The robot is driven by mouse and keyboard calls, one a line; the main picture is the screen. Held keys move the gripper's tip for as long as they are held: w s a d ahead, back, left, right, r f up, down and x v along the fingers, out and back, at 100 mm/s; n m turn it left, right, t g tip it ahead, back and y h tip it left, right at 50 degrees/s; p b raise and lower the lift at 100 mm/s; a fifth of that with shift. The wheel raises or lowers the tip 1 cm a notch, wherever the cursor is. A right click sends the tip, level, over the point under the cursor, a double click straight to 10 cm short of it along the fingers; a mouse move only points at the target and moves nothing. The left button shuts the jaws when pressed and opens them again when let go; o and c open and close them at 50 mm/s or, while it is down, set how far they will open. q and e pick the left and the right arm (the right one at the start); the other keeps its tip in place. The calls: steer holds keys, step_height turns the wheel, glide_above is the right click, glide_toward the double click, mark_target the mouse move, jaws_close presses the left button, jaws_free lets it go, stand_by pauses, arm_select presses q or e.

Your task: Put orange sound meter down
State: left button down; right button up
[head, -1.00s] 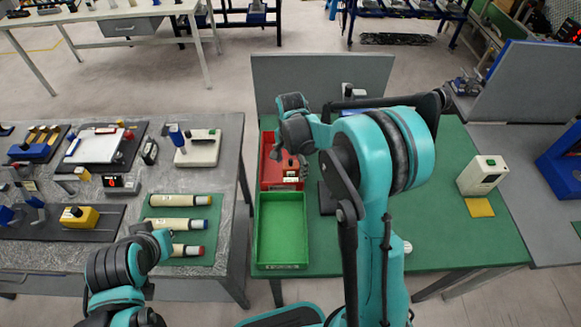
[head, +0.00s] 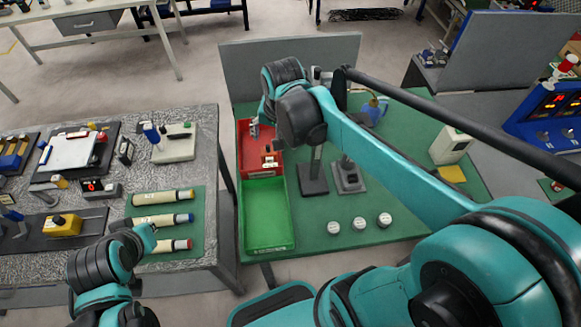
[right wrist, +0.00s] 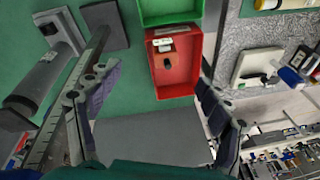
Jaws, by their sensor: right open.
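I cannot make out an orange sound meter for certain in either view. A red bin (head: 246,160) stands on the green table. It also shows in the right wrist view (right wrist: 178,91), with a small dark object (right wrist: 167,62) and a pale label (right wrist: 165,45) inside; what this object is cannot be told. My right gripper (right wrist: 158,110) has its fingers spread wide, with nothing between them that I can see gripped. In the head view my right wrist hangs beside the red bin and hides most of that gripper. My left arm shows at the lower left, but its fingers do not show.
A green bin (head: 269,246) adjoins the red one. Three white round pieces (head: 359,223) and dark-based stands (head: 349,178) are on the green table. A white device (head: 450,146) stands at right. Several cream tubes (head: 163,198) lie on the left table. A grey panel (head: 235,65) stands behind.

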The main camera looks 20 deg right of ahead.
steer(key=s+f+n+t, duration=0.1)
steer(key=s+n+t, duration=0.3)
steer(key=s+n, duration=0.3)
steer(key=s, duration=0.4)
steer(key=shift+f, duration=0.2)
step_height(320, 180, down, 9)
steer(key=b, duration=0.9)
steer(key=shift+f, duration=0.2)
